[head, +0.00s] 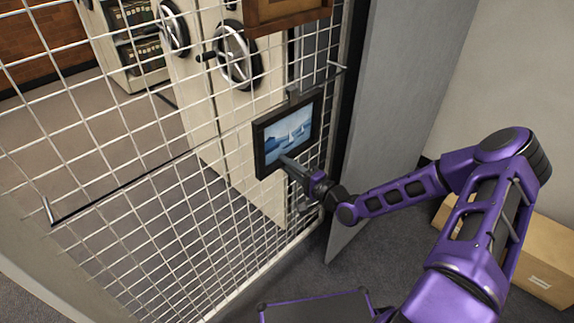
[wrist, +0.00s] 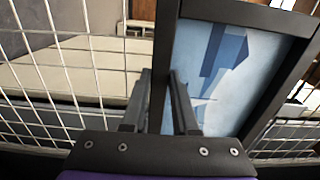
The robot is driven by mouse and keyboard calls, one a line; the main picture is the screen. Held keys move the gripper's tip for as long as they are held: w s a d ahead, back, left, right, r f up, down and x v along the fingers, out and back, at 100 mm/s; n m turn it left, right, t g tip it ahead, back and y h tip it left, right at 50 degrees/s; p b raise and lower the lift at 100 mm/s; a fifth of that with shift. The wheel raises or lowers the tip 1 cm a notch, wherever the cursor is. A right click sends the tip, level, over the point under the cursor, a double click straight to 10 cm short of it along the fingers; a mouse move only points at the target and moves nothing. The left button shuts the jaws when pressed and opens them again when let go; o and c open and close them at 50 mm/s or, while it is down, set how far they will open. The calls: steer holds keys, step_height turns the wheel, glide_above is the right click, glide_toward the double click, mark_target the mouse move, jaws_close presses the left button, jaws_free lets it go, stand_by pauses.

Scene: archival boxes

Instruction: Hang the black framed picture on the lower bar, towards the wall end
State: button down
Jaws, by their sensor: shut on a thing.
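The black framed picture (head: 288,137), a blue sailing scene, is upright in front of the wire mesh, near its right end. My gripper (head: 284,160) is shut on its lower frame edge in the head view. In the wrist view my gripper (wrist: 160,105) has one finger either side of a black frame member (wrist: 164,60). The lower bar (head: 150,172) runs along the mesh from lower left to a projecting end at upper right, passing behind the picture. A grey hanger (head: 292,96) shows at the picture's top, close to the bar's line. I cannot tell whether it rests on the bar.
A brown wooden frame (head: 288,12) hangs above the picture. A grey panel (head: 400,110) stands close on the right. Cream shelving with handwheels (head: 237,55) is behind the mesh (head: 110,120). A cardboard box (head: 530,250) sits on the floor at right. The bar's left stretch is bare.

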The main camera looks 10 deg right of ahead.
steer(key=shift+f, duration=0.75)
stand_by(0.5)
steer(key=c, duration=0.6)
jaws_free()
steer(key=shift+f, duration=0.1)
steer(key=shift+c, duration=0.2)
steer(key=shift+d, duration=0.1)
steer(key=v, duration=1.1)
stand_by(0.6)
stand_by(0.3)
